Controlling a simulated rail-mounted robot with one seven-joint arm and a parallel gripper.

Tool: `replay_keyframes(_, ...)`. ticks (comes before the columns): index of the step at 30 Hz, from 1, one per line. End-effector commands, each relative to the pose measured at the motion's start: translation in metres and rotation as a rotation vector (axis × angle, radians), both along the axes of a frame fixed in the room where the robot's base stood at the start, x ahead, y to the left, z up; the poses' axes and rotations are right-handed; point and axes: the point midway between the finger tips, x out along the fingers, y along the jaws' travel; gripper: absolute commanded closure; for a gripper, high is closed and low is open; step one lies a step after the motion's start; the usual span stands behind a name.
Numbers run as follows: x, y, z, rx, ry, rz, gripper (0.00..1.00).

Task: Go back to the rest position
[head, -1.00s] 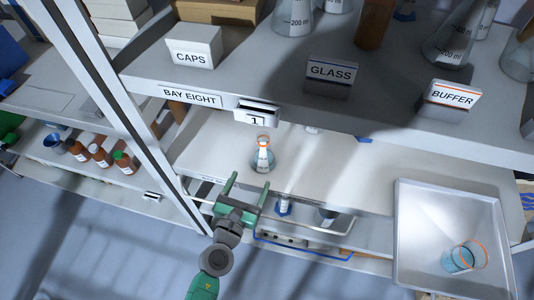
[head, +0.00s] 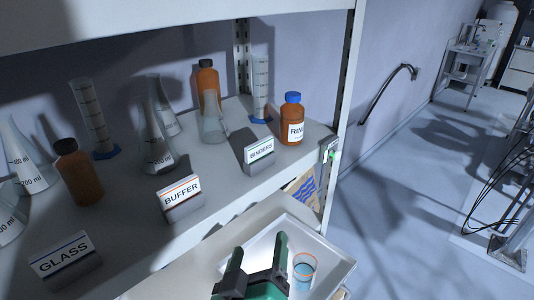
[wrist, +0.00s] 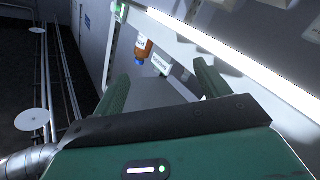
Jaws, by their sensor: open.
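My gripper (head: 258,248) is at the bottom of the head view, with its two green fingers apart and nothing between them. It appears in front of the metal tray (head: 335,266), to the left of a beaker (head: 303,272) with blue liquid and an orange rim. How high it is above the tray I cannot tell. In the wrist view my gripper (wrist: 160,75) also shows spread, empty fingers. No marker of a rest position shows.
The upper shelf holds flasks, cylinders, brown bottles, a blue-capped bottle (head: 292,120), and the GLASS (head: 65,258), BUFFER (head: 180,197) and BINDERS (head: 259,155) cards. A shelf post (head: 338,110) stands right of them. Open floor (head: 400,200) lies farther right.

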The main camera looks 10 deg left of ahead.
Motion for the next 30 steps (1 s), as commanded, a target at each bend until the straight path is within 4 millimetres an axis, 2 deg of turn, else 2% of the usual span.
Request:
replay_keyframes(1, -0.001, -0.024, 0.025, 0.175, -0.008, -0.018, 0.25)
replay_keyframes(5, -0.015, -0.065, 0.076, 0.625, -0.006, -0.009, 0.25)
replay_keyframes(6, -0.019, -0.058, 0.095, 0.612, -0.069, 0.021, 0.25)
replay_keyframes(11, -0.053, -0.056, 0.181, 0.598, -0.337, 0.105, 0.25)
replay_keyframes(14, -0.089, -0.055, 0.237, 0.588, -0.530, 0.166, 0.25)
replay_keyframes(16, -0.123, -0.055, 0.277, 0.578, -0.680, 0.213, 0.25)
replay_keyframes(17, -0.117, -0.055, 0.313, 0.581, -0.659, 0.208, 0.25)
replay_keyframes(18, -0.115, -0.055, 0.338, 0.583, -0.651, 0.206, 0.25)
replay_keyframes(24, -0.114, -0.053, 0.443, 0.590, -0.643, 0.209, 0.25)
replay_keyframes(27, -0.114, -0.053, 0.485, 0.593, -0.641, 0.211, 0.25)
replay_keyframes(30, -0.113, -0.053, 0.512, 0.595, -0.639, 0.212, 0.25)
